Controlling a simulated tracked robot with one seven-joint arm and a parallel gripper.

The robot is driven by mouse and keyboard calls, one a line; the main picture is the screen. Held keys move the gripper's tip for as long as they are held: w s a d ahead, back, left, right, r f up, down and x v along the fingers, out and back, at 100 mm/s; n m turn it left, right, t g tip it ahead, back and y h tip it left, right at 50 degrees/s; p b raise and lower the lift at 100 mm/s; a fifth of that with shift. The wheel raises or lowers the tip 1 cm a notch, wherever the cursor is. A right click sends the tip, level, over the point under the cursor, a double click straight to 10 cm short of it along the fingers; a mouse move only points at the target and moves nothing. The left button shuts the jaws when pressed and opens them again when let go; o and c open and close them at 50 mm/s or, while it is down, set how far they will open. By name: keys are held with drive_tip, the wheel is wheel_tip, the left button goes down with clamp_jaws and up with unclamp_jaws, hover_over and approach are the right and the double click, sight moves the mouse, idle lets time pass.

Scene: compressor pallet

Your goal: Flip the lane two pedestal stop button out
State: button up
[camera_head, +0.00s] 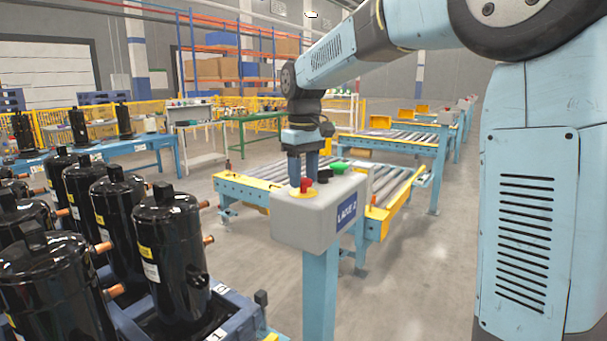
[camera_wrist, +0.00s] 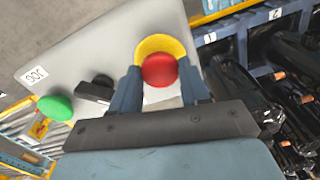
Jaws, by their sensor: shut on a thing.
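The lane two pedestal (camera_head: 287,225) carries a grey control box with a blue "LANE 2" label (camera_head: 347,213). The red stop button (camera_head: 307,185) sits on a yellow ring on the box top. In the wrist view, the red button (camera_wrist: 159,70) lies between the two fingers of my gripper (camera_wrist: 160,78), with part of the yellow ring (camera_wrist: 160,43) showing behind it. My gripper (camera_head: 303,179) points down from above and is shut on the button. The fingers partly hide the button in the head view.
A green button (camera_head: 339,168) and a black selector knob (camera_wrist: 102,84) sit on the same box beside the red button. Black compressors (camera_head: 165,250) stand on a blue pallet at left. A roller conveyor (camera_head: 245,188) runs behind the pedestal. Clear floor lies right of the pedestal.

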sight(306, 180)
clamp_jaws()
drive_tip(key=shift+r, duration=0.65)
drive_tip(key=o, duration=1.1)
unclamp_jaws()
drive_tip(key=shift+c, duration=0.2)
wheel_tip(306, 180, up, 14)
drive_tip(key=shift+f, duration=0.2)
drive_tip(key=s+d+f+m+t, duration=0.2)
drive_tip(key=s+d+f+m, duration=0.2)
drive_tip(key=s+d+f, duration=0.5)
drive_tip(key=s+d+f+m+t, duration=0.3)
drive_tip(key=s+d+f, duration=0.6)
drive_tip(key=s, duration=0.7)
drive_tip(key=shift+s+f+m+t, duration=0.3)
drive_tip(key=shift+s+f+m, duration=0.1)
drive_tip(key=shift+f, duration=0.1)
